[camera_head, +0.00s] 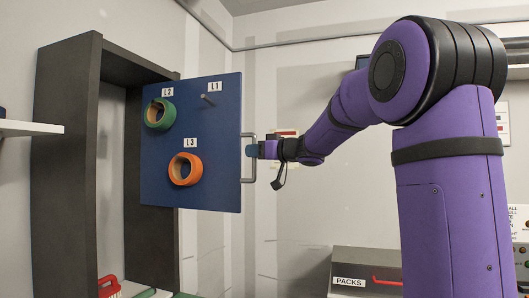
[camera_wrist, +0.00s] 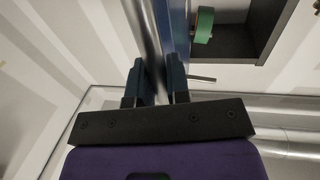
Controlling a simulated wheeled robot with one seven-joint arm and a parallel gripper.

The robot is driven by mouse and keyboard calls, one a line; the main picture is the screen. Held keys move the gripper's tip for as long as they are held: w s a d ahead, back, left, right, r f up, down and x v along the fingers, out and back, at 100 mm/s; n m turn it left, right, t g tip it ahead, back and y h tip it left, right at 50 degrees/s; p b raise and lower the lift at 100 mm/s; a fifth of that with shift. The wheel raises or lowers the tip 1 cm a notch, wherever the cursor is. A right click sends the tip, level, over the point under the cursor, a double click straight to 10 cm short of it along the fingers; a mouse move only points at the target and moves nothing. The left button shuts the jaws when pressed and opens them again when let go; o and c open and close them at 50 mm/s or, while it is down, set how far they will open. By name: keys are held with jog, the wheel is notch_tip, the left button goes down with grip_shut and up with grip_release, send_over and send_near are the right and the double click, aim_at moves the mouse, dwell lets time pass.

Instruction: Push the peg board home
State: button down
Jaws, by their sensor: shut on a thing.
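The blue peg board (camera_head: 215,130) stands upright, pulled partly out of a dark cabinet frame (camera_head: 65,160). A green ring (camera_head: 150,114) hangs at L2 and an orange ring (camera_head: 176,170) at L3. The peg at L1 (camera_head: 207,99) is bare. A metal bar handle (camera_head: 246,177) runs upright along the board's right edge. My gripper (camera_head: 255,150) is shut on this handle at about mid-height. In the wrist view the handle (camera_wrist: 146,35) passes between my gripper's fingers (camera_wrist: 156,82), with the board (camera_wrist: 181,28) edge-on beside it.
A white shelf (camera_head: 28,128) juts in at the far left. Red and green items (camera_head: 110,287) lie low beneath the board. A grey case labelled PACKS (camera_head: 352,262) stands at the lower right.

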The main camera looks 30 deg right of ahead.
aim_at(227, 151)
jog(key=x, duration=0.3)
jog(key=a+x, duration=0.1)
jog(key=x, duration=0.5)
jog(key=shift+s+a, duration=0.2)
jog(key=shift+a, duration=0.2)
jog(key=c, duration=1.1)
grip_release()
jog(key=shift+s, duration=0.1)
jog(key=v, duration=1)
jog(key=shift+s+d, duration=0.15)
jog(key=shift+s, duration=0.15)
